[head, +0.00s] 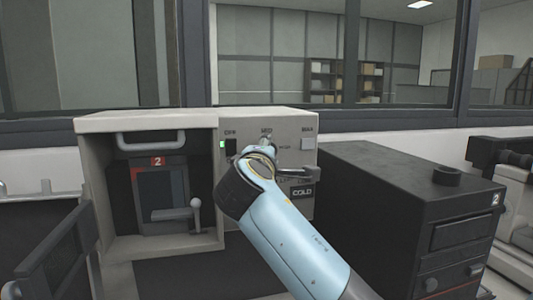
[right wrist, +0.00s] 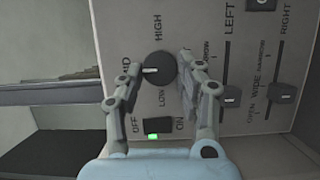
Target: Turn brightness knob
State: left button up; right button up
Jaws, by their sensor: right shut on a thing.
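The dark round knob (right wrist: 162,66) sits on a light panel in the right wrist view, with a pale pointer mark aimed left toward the MID label. OFF, LOW and HIGH are also printed around it. My right gripper (right wrist: 159,68) is shut on the knob, one finger on each side. In the head view my right gripper (head: 266,146) is at the front panel of the beige press housing (head: 268,120), and my arm hides much of that panel. My left gripper is not in view.
A green light (right wrist: 153,136) is lit beside the OFF and ON switch. Two sliders (right wrist: 231,94) lie right of the knob in the right wrist view. A black cabinet (head: 385,200) stands right of the housing. A dark panel (head: 60,255) is at left.

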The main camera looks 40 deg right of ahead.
dwell(0.4)
jog(key=o, duration=1.1)
jog(key=shift+o, duration=0.2)
